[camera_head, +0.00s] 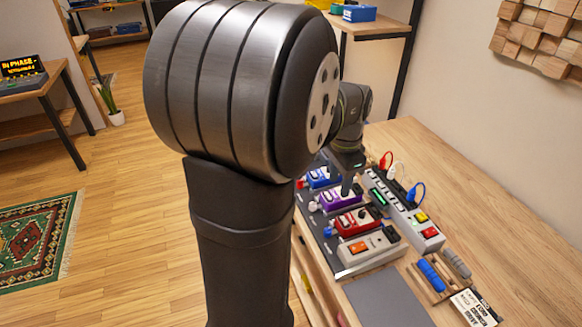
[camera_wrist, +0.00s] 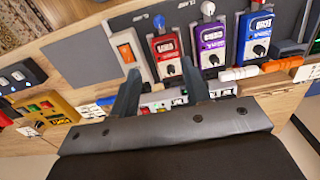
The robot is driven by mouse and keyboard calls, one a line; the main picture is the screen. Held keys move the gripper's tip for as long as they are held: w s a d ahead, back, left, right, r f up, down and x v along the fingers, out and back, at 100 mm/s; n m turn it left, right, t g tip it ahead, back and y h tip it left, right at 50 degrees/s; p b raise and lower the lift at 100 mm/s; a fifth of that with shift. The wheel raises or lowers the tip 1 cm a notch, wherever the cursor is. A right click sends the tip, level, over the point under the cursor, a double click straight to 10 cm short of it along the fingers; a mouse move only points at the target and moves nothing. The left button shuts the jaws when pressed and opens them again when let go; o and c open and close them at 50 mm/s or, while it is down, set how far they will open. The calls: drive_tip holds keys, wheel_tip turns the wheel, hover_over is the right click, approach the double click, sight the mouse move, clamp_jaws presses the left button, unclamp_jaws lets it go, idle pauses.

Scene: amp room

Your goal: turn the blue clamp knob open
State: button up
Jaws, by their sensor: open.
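A small round blue knob (camera_wrist: 159,21) stands at the far edge of the red pedal-like box (camera_wrist: 168,48) in the wrist view.
The purple box (camera_wrist: 207,47) with a white knob (camera_wrist: 208,9) stands beside the red one. A white box with an orange switch (camera_head: 368,250) is on the other side.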

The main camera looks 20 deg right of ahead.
sight(328, 229)
drive_tip(key=shift+m, duration=0.4)
drive_tip(key=shift+c, duration=0.9)
drive_tip(key=f+m, duration=1.1)
drive_tip(key=a+f+m, duration=0.1)
drive_tip(key=f+m, duration=0.5)
drive_tip(key=shift+w+a+f, duration=0.1)
drive_tip(key=shift+f, duration=0.1)
clamp_jaws()
